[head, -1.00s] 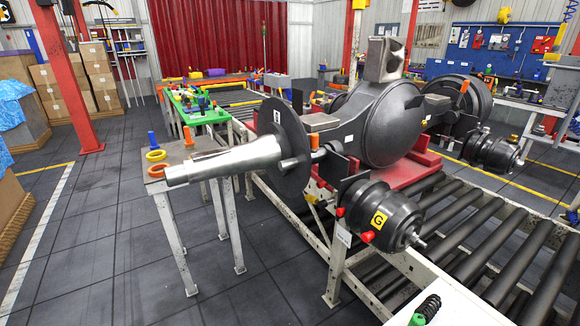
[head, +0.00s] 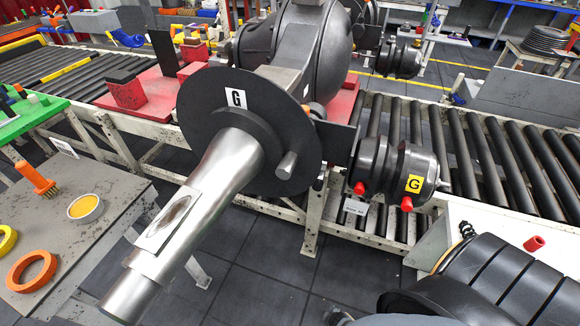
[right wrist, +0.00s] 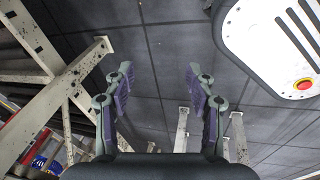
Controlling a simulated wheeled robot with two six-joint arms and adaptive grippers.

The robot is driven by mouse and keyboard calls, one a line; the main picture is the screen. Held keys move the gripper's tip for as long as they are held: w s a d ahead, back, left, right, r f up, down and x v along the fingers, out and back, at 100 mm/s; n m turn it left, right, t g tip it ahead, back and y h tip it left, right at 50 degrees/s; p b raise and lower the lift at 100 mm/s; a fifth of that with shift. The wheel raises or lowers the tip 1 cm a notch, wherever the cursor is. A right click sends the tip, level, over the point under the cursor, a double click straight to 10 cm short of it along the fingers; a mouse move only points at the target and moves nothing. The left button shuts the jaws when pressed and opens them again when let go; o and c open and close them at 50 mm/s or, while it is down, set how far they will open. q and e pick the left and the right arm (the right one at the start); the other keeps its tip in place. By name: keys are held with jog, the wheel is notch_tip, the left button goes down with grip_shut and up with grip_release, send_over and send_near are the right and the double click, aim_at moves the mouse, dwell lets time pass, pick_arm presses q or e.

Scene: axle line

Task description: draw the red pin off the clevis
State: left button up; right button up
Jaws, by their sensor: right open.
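Two small red pieces sit on the dark brake chamber with the yellow G tag: one red piece (head: 361,188) on its left end and another red piece (head: 406,204) lower right. I cannot tell which, if either, is the red pin, and I cannot make out a clevis. The chamber (head: 392,172) hangs beside the dark disc (head: 245,115) on the axle. My right gripper (right wrist: 159,76) is open and empty in the right wrist view, above the dark floor and apart from the chamber. My left gripper is not in view.
The silver axle spindle (head: 200,210) juts toward me. A grey table (head: 110,215) with orange and yellow rings is at the left. A roller conveyor (head: 480,160) runs behind. A white bench (head: 470,215) bears a loose red piece (head: 534,243). Floor shows below the axle.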

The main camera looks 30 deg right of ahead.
jog(key=w+r+n+t+h+p, duration=0.1)
jog(key=w+r+n+t+p, duration=0.25)
jog(key=w+r+n, duration=0.7)
pick_arm(q)
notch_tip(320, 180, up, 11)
jog(key=p, duration=0.6)
pick_arm(e)
jog(key=n+t+h, duration=0.5)
jog(key=n+h, duration=0.1)
jog(key=n, duration=0.1)
send_near(305, 164)
jog(key=b+x, duration=0.5)
jog(key=x, duration=0.5)
jog(key=shift+f, duration=0.15)
jog(key=shift+w+d+m, duration=0.25)
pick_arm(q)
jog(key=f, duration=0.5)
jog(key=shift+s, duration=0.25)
pick_arm(e)
jog(key=shift+c, duration=0.3)
